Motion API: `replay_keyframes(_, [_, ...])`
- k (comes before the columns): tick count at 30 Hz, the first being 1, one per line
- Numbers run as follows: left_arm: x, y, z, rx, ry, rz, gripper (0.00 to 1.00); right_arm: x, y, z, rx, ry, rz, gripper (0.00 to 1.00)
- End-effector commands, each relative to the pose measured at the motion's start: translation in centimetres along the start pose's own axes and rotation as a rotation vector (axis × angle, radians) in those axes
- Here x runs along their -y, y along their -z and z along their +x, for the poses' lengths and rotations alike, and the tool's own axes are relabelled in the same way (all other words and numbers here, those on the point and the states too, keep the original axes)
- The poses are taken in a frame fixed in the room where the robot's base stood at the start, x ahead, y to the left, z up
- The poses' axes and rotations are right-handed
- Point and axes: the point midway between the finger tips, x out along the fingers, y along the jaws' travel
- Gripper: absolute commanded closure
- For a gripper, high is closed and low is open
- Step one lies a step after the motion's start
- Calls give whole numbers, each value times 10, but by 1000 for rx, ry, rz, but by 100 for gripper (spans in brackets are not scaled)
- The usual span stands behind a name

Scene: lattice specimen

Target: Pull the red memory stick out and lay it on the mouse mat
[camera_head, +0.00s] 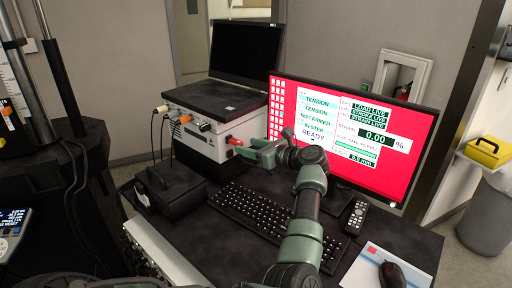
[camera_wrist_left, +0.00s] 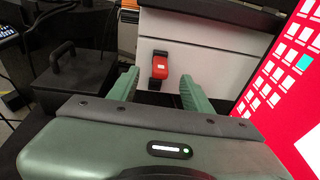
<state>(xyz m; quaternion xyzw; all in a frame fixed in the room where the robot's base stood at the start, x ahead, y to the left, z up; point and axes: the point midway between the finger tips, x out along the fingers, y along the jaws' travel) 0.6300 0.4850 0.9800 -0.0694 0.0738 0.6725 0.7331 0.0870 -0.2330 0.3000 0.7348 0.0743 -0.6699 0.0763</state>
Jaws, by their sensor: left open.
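The red memory stick (camera_head: 235,142) sticks out of the front of the white instrument box (camera_head: 205,145). In the left wrist view the red stick (camera_wrist_left: 160,66) shows between my two green fingers, with clear gaps on both sides. My left gripper (camera_head: 250,149) is open and close in front of the stick; it also shows in the left wrist view (camera_wrist_left: 158,77). I cannot tell how far the fingertips reach along the stick. The mouse mat (camera_head: 358,262) lies at the desk's front right, with a dark mouse (camera_head: 393,275) on its right part. My right gripper is out of view.
A large red monitor (camera_head: 350,130) stands right behind my left arm. A keyboard (camera_head: 245,208) and a remote (camera_head: 355,217) lie on the desk. Cables plug into the box left of the stick. A black case (camera_head: 172,188) stands at the left. The mat's left part is clear.

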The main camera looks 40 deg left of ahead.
Motion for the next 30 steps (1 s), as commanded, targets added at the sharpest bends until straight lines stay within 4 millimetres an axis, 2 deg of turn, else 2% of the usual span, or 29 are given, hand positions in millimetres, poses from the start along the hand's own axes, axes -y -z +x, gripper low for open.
replay_keyframes(3, [-1, -3, 21, 3, -3, 3, 51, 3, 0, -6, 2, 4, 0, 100])
replay_keyframes(9, [-1, -3, 47, 3, -3, 2, 51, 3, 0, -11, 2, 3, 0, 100])
replay_keyframes(15, [0, -2, 56, 3, -1, 2, 51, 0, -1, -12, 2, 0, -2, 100])
replay_keyframes(22, [0, -1, 57, 3, -1, 2, 51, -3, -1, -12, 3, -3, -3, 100])
replay_keyframes(27, [0, -1, 57, 3, -1, 2, 98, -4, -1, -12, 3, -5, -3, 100])
replay_keyframes(30, [0, -1, 56, 3, 0, 2, 100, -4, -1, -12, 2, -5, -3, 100])
